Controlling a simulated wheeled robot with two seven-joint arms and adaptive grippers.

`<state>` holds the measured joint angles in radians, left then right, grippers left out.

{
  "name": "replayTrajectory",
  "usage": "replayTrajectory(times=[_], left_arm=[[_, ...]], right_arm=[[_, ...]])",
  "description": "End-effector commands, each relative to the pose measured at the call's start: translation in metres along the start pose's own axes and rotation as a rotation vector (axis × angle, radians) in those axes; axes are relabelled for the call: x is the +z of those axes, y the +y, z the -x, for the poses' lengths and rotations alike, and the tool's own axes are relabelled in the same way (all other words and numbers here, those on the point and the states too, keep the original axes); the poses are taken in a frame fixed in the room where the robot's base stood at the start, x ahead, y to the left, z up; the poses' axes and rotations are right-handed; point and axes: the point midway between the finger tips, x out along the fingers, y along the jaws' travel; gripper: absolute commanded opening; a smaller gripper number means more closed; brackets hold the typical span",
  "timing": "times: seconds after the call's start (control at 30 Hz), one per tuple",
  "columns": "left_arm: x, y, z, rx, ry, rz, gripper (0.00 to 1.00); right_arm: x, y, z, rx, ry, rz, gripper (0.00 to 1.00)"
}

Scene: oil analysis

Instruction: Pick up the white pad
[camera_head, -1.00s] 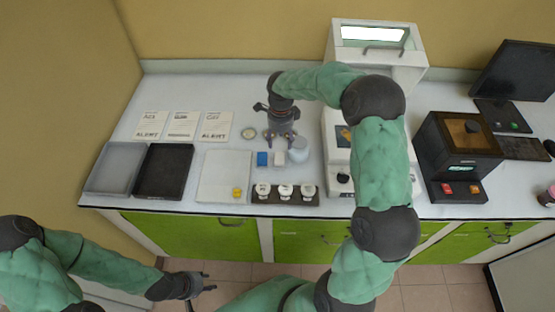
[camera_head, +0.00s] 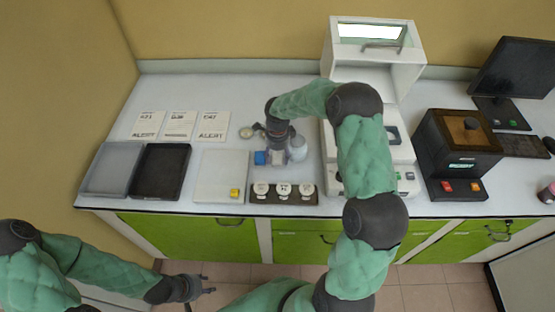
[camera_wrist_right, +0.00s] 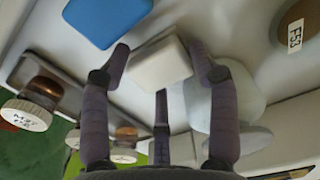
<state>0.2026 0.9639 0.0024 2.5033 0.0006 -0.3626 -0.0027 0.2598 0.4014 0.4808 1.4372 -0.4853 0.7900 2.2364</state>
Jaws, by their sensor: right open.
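The white pad (camera_wrist_right: 160,64) is a small pale block on the bench top in the right wrist view. In the head view the pad (camera_head: 278,158) is mostly hidden under my right gripper (camera_head: 278,151). In the wrist view my right gripper (camera_wrist_right: 161,60) is open, with fingers on both sides of the pad and a third finger at its near edge. I cannot tell whether they touch it. My left gripper (camera_head: 207,284) looks open and empty, low in front of the bench.
A blue block (camera_head: 260,158) lies just left of the pad, and a pale round container (camera_head: 298,148) stands just right. A dark rack (camera_head: 256,198) with several white-capped jars is in front. Further left are a white tray (camera_head: 218,172) and a black tray (camera_head: 160,172).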

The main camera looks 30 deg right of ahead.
Motion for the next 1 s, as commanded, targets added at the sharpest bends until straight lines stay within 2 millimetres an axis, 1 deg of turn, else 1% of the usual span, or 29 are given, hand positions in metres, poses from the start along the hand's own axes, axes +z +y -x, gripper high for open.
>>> replayTrajectory(times=[0.07,0.17,0.2,0.23,0.67,0.87,0.97,1.0], left_arm=[[0.000,0.000,0.000,0.000,0.000,0.000,0.40],[0.000,0.000,0.000,0.000,0.000,0.000,0.40],[0.000,0.000,0.000,0.000,0.000,0.000,0.40],[0.000,0.000,0.000,0.000,0.000,0.000,0.40],[0.000,0.000,0.001,0.000,0.000,0.000,0.40],[0.000,0.001,0.003,0.000,0.000,0.000,0.40],[0.000,0.002,0.005,0.000,0.000,0.000,0.40],[0.000,0.002,0.005,0.000,0.000,0.000,0.40]], right_arm=[[0.000,0.000,0.001,0.000,0.000,0.000,0.61],[0.000,0.000,0.001,0.000,0.000,0.000,0.35],[0.000,0.000,0.001,0.000,0.000,0.000,0.24],[0.000,0.000,0.001,0.000,0.000,0.001,0.19],[0.000,0.000,0.003,0.000,0.000,0.001,0.18],[0.000,-0.001,0.019,-0.003,-0.001,0.002,0.18],[0.001,-0.001,0.034,-0.003,-0.001,0.002,0.18],[0.000,0.003,0.038,-0.002,-0.001,0.002,0.18]])
